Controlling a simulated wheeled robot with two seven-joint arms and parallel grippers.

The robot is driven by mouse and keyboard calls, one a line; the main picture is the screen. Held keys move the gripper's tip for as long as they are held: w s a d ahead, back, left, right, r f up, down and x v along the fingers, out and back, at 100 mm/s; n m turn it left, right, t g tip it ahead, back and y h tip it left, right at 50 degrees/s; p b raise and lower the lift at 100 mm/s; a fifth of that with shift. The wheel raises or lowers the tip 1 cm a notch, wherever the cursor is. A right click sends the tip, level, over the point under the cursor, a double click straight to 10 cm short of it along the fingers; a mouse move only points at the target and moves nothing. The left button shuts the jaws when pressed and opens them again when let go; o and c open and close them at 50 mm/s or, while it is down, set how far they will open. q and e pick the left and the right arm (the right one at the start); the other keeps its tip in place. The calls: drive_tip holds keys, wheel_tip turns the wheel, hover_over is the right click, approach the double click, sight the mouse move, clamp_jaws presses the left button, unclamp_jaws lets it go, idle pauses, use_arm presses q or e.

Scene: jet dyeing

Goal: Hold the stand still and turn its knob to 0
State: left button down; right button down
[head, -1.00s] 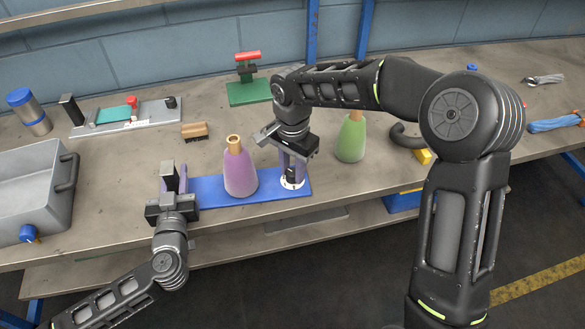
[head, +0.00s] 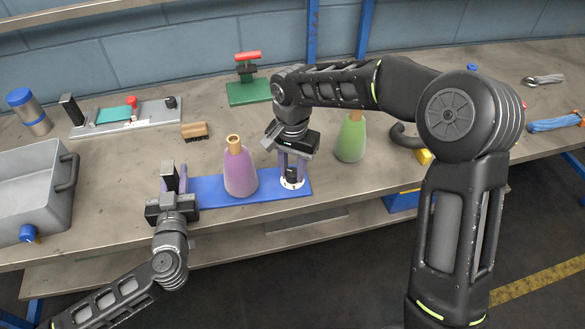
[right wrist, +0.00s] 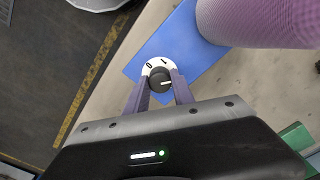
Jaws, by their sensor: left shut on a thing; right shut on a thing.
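The stand is a flat blue base (head: 212,190) on the bench, with a purple cone (head: 240,175) upright on it. My left gripper (head: 174,183) is shut on the stand's left end, around a dark upright block (head: 168,170). At the right end is a black knob (right wrist: 160,79) on a white dial (right wrist: 146,71) marked 0 and 1. My right gripper (right wrist: 160,95) is shut on the knob from above, one finger at each side. A pale mark on the knob faces right in the right wrist view, away from the 0.
A green cone (head: 351,138) stands right of the stand, near my right arm. A wooden brush (head: 195,131) and a green-based clamp (head: 248,90) lie behind. A grey tub (head: 35,190) is at the left. The bench's front edge runs close before the stand.

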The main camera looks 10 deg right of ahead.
sight(293, 171)
drive_tip(key=n, duration=1.2)
drive_tip(key=shift+n, duration=0.3)
drive_tip(key=n, duration=1.2)
drive_tip(key=c, duration=1.1)
unclamp_jaws()
drive_tip(key=shift+o, duration=0.2)
wheel_tip(293, 171, up, 12)
